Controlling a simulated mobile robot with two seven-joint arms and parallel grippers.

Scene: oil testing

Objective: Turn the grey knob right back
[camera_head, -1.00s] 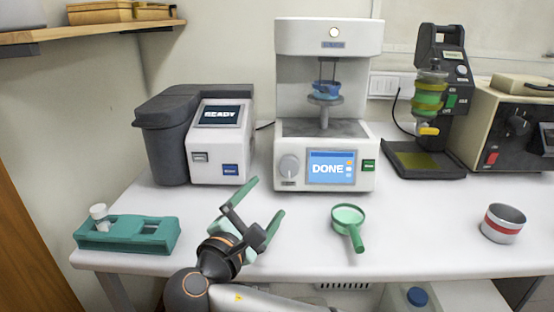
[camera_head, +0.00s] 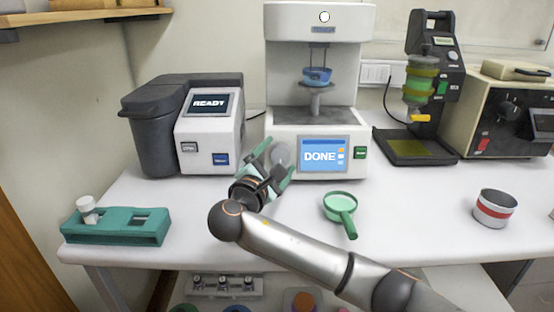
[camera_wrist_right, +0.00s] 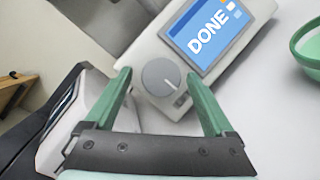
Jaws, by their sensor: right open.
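The grey knob (camera_wrist_right: 161,77) is on the front of the white tester (camera_head: 316,22), left of its blue screen (camera_head: 320,155) that reads DONE. In the head view the knob (camera_head: 281,154) is partly hidden by my right gripper. My right gripper (camera_head: 267,157) is open in front of it. In the right wrist view the open green fingers (camera_wrist_right: 157,88) stand to either side of the knob, with space between each finger and the knob. My left gripper is not in view.
A grey and white READY machine (camera_head: 212,132) stands left of the tester. A green strainer (camera_head: 341,204) lies on the white table right of my gripper. A teal rack (camera_head: 117,227) with a white cap is at the left. A red-banded cup (camera_head: 495,208) is at the right.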

